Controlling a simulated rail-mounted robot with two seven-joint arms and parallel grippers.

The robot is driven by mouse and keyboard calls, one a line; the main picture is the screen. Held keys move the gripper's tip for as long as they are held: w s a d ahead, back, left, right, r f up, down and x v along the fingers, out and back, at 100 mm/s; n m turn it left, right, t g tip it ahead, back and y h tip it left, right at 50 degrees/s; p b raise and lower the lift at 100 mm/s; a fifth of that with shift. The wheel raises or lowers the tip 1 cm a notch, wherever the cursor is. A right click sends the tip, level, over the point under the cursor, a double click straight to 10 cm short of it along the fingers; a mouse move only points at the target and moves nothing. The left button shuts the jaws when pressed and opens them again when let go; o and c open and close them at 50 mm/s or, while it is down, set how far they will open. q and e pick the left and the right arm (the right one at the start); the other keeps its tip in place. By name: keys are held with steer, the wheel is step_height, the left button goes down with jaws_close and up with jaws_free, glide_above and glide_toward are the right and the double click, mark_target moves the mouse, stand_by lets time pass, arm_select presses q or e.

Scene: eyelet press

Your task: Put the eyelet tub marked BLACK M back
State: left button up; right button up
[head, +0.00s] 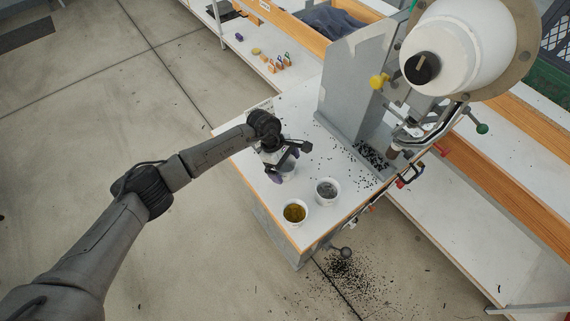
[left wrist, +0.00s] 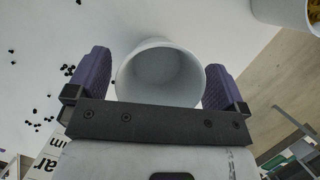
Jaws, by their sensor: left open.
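A white tub (left wrist: 160,75) stands on the white table between the two purple fingers of my left gripper (left wrist: 158,85). Its inside looks empty, and no marking on it can be read. The fingers are open, one on each side of the tub, with small gaps showing. In the head view my left gripper (head: 285,166) is over the table's left part and mostly hides this tub. My right gripper is not in view.
A tub of brass-coloured eyelets (head: 294,213) and a tub of grey ones (head: 327,190) stand near the front edge. The eyelet press (head: 345,90) stands behind them. Black eyelets (head: 372,157) lie scattered by its base, and more on the floor (head: 345,275).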

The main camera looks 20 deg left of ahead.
arm_select(q)
steer(key=shift+a+r, duration=0.1)
steer(key=shift+r, duration=0.3)
steer(key=v, duration=1.1)
steer(key=shift+r, duration=0.25)
